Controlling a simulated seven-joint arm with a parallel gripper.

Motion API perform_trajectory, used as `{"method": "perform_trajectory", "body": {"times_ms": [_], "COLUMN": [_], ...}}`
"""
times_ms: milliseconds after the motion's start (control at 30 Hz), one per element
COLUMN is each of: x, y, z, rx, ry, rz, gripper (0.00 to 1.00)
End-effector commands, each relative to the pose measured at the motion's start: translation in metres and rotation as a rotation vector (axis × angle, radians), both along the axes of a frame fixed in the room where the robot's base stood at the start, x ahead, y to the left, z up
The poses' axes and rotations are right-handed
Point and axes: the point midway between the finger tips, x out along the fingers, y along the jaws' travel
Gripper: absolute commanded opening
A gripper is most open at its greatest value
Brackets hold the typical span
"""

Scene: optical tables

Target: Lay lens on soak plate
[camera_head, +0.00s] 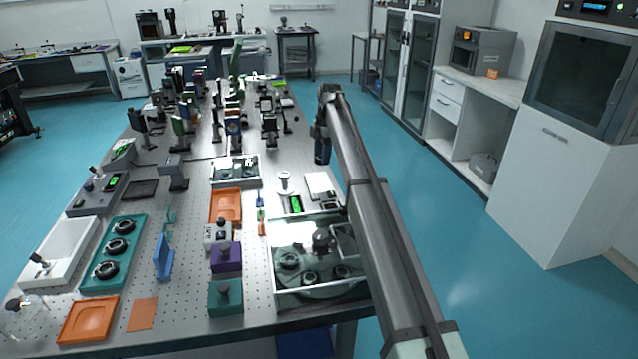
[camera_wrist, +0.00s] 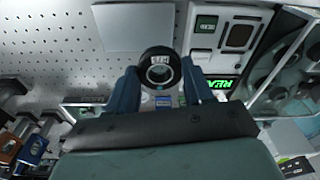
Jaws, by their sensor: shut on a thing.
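The lens, a black ring mount with a clear centre (camera_wrist: 160,70), is held between the two blue fingers of my gripper (camera_wrist: 160,88) in the wrist view. In the head view my gripper (camera_head: 322,152) hangs above the right edge of the optical table; the lens cannot be made out there. A pale flat square plate (camera_wrist: 132,26) lies just beyond the lens in the wrist view and looks bare. It seems to be the white plate (camera_head: 320,184) in the head view, below my gripper. No label shows whether it is the soak plate.
A white device with a lit green display (camera_wrist: 217,84) stands beside the plate. An open grey bin (camera_head: 318,292) with round parts is nearer. A teal tray (camera_head: 128,222) holds several black rings. Orange trays (camera_head: 88,320) and mounted optics crowd the table.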

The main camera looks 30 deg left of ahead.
Motion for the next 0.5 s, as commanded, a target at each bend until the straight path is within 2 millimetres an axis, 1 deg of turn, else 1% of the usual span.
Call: {"method": "perform_trajectory", "body": {"times_ms": [33, 167, 267, 500], "x": [0.005, 0.008, 0.007, 0.007], "y": [0.005, 0.008, 0.008, 0.007], "z": [0.0, -0.007, -0.019, -0.057], "rx": [0.0, 0.0, 0.0, 0.0], "ry": [0.0, 0.0, 0.0, 0.0], "rz": [0.0, 0.0, 0.0, -0.001], "gripper": [0.21, 0.21, 0.21, 0.21]}}
